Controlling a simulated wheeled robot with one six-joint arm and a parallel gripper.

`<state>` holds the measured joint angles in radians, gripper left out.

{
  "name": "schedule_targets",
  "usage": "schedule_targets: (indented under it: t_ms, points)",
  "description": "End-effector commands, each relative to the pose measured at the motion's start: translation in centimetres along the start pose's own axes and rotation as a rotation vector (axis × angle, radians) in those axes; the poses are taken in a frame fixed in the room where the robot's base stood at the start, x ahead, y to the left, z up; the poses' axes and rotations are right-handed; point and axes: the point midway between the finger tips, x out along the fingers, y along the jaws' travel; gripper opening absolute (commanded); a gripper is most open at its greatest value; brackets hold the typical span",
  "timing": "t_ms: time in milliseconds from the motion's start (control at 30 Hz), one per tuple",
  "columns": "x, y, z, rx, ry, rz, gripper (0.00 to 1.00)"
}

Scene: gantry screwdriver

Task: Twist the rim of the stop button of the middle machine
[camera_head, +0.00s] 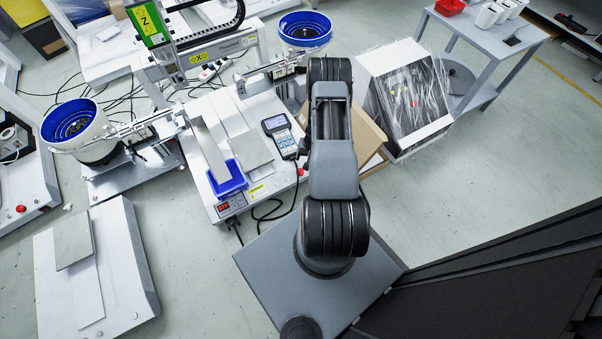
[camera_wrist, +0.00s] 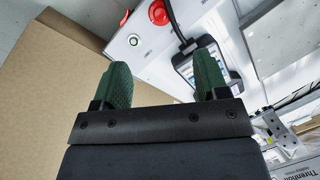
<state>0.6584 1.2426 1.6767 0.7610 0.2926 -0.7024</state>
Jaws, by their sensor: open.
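The middle machine (camera_head: 222,130) is white, with blue bowl feeders at both sides. Its red stop button (camera_head: 300,171) shows small at the right end of its front in the head view. In the wrist view a red round button (camera_wrist: 158,12) sits on a white panel near the top edge, beyond the fingers. My gripper (camera_wrist: 163,76) has two green fingers spread apart, with nothing held between them. The button is ahead of the gap and not touched. In the head view my own arm hides the gripper.
A cardboard box (camera_wrist: 45,85) fills the left of the wrist view, close beside the left finger. A handheld keypad (camera_head: 279,136) lies on the machine near the button, with a dark cable. A plastic-wrapped cabinet (camera_head: 405,100) stands to the right. A blue tray (camera_head: 228,181) sits at the machine's front.

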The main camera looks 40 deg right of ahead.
Motion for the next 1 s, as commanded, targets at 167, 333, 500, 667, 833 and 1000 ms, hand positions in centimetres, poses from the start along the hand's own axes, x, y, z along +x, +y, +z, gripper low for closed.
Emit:
schedule_targets:
  t_ms: [167,333,500,667,833,1000]
  points:
    - [3.8,0.1,0.1,-0.001,-0.002,0.001,0.67]
    - [7.1,0.1,0.1,-0.001,-0.001,0.001,0.67]
    - [9.8,0.0,0.1,-0.001,-0.001,0.000,0.67]
    - [11.4,0.0,0.1,0.000,-0.001,0.000,0.67]
    - [12.2,-0.1,0.0,0.000,0.000,0.000,0.67]
    - [12.4,-0.1,0.0,0.000,0.000,0.000,0.67]
